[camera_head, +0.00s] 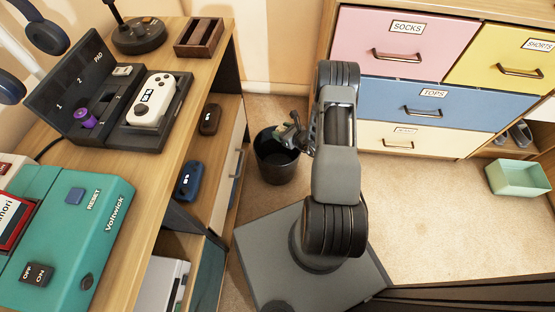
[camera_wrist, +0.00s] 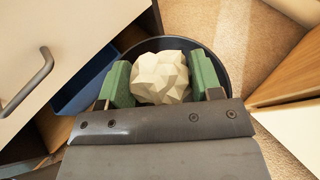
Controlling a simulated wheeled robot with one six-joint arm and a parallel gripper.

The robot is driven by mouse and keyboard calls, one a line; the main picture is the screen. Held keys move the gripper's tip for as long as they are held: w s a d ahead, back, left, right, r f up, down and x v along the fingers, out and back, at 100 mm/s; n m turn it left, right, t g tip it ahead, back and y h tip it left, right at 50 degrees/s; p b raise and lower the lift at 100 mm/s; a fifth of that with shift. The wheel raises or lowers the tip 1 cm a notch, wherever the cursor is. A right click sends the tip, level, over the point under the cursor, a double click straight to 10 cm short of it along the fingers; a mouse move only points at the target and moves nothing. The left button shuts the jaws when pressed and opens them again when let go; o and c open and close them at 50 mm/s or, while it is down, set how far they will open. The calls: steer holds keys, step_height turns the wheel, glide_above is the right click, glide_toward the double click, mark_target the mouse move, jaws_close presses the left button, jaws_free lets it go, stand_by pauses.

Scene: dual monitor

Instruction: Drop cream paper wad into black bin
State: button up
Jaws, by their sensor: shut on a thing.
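The cream paper wad (camera_wrist: 160,77) is a faceted crumpled ball in the wrist view, held between the two green fingers of my gripper (camera_wrist: 163,82). The gripper is shut on it. In the wrist view the black bin (camera_wrist: 216,61) lies behind the wad, with its round rim showing around it. In the head view the bin (camera_head: 276,169) stands on the carpet beside the desk, and my gripper (camera_head: 289,135) is at its rim, over the opening. The wad cannot be made out clearly in the head view, and the bin's inside is mostly hidden.
The desk (camera_head: 187,146) with drawers stands left of the bin. A chest of coloured drawers (camera_head: 420,75) is at the back right. A green box (camera_head: 518,178) sits on the floor at the far right. The carpet (camera_head: 425,215) right of my arm is clear.

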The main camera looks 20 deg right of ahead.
steer(key=shift+f+b, duration=1)
steer(key=shift+f, duration=0.85)
steer(key=o, duration=1)
steer(key=shift+c, duration=0.2)
steer(key=p+v, duration=0.4)
steer(key=v, duration=0.9)
steer(key=shift+s+d, duration=0.15)
steer(key=shift+s, duration=0.2)
steer(key=shift+r, duration=0.15)
